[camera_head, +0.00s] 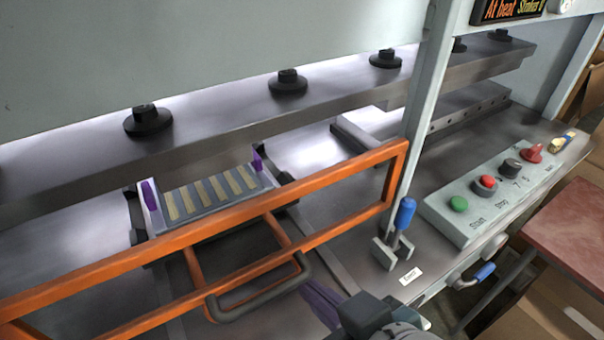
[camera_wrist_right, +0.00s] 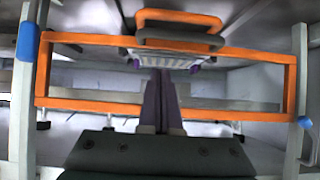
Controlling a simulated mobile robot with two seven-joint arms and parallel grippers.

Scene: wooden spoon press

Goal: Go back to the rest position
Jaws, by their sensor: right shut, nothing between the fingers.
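My right gripper (camera_head: 318,299), with purple fingers, is at the bottom centre of the head view, in front of the orange guard frame (camera_head: 330,175) and close to its dark handle (camera_head: 262,298). In the right wrist view its fingers (camera_wrist_right: 158,92) are together and empty, with the guard frame (camera_wrist_right: 80,105) across the picture. Whether the fingers touch the guard cannot be told. Behind the guard, a tray (camera_head: 154,213) with purple end tabs holds several pale wooden strips (camera_head: 217,189). My left gripper is out of view.
A control panel (camera_head: 458,227) with green and red buttons is at the right. A blue-handled lever (camera_head: 404,214) stands beside the guard's right end. The heavy upper press plate (camera_head: 225,105) spans the back. A reddish table (camera_head: 575,225) is at the far right.

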